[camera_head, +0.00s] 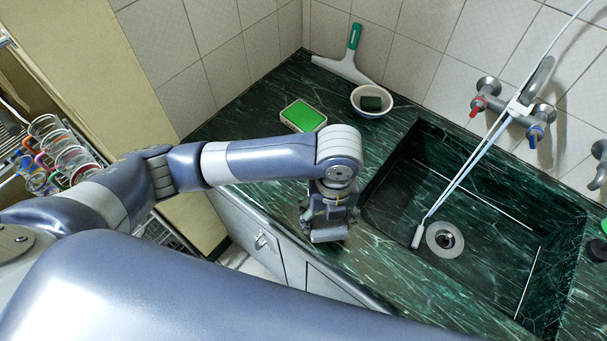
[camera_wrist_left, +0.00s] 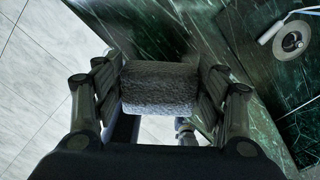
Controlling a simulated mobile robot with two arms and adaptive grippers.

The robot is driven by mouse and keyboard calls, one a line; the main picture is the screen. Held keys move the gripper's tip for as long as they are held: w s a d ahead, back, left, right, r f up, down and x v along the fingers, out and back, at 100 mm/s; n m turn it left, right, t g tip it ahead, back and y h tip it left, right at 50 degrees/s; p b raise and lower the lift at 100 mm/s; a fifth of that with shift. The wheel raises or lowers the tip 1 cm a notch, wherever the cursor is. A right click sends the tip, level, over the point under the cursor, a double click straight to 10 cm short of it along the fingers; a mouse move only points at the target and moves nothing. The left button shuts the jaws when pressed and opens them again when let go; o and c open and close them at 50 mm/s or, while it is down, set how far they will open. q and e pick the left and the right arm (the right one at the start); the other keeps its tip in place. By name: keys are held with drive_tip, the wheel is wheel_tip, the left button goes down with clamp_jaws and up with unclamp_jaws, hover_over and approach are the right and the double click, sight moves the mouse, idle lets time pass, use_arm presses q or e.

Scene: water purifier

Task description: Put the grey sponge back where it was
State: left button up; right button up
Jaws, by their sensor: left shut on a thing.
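My left gripper (camera_head: 328,228) is over the front edge of the green marble counter (camera_head: 255,93), left of the sink. In the left wrist view my left gripper (camera_wrist_left: 160,95) is shut on the grey sponge (camera_wrist_left: 160,88), with one finger on each side of it. The sponge looks like a rough grey block. In the head view the gripper and wrist mostly hide the sponge. Whether the sponge touches the counter I cannot tell.
The sink (camera_head: 470,165) lies right of the gripper, with a drain (camera_head: 445,239) and a white hose end. A green and yellow sponge (camera_head: 302,116), a white bowl (camera_head: 371,101) with a dark green block, and a squeegee (camera_head: 346,66) are at the back. A cup rack (camera_head: 62,160) stands left.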

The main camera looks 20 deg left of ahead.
use_arm(q)
drive_tip(key=w+a, duration=0.1)
drive_tip(key=w, duration=0.1)
drive_tip(key=w+a+p, duration=0.1)
drive_tip(key=w, duration=0.1)
drive_tip(key=w+a, duration=0.1)
drive_tip(key=w, duration=0.1)
drive_tip(key=shift+w+a+f, duration=0.2)
drive_tip(key=shift+w+a, duration=0.05)
drive_tip(key=shift+w, duration=0.05)
drive_tip(key=w+a, duration=0.1)
drive_tip(key=w, duration=0.1)
drive_tip(key=w+a+p, duration=0.1)
drive_tip(key=w, duration=0.2)
drive_tip(key=shift+w+a+f+p, duration=0.35)
drive_tip(key=shift+a+f, duration=0.05)
drive_tip(key=shift+w+a, duration=0.1)
drive_tip(key=shift+w, duration=0.1)
wheel_tip(320, 180, down, 3)
drive_tip(key=shift+r+p, duration=0.1)
drive_tip(key=shift+p, duration=0.55)
drive_tip(key=shift+f, duration=0.45)
use_arm(e)
drive_tip(key=r, duration=0.4)
drive_tip(key=shift+s+d+r, duration=0.15)
drive_tip(key=shift+d+r, duration=0.05)
drive_tip(key=shift+d, duration=0.1)
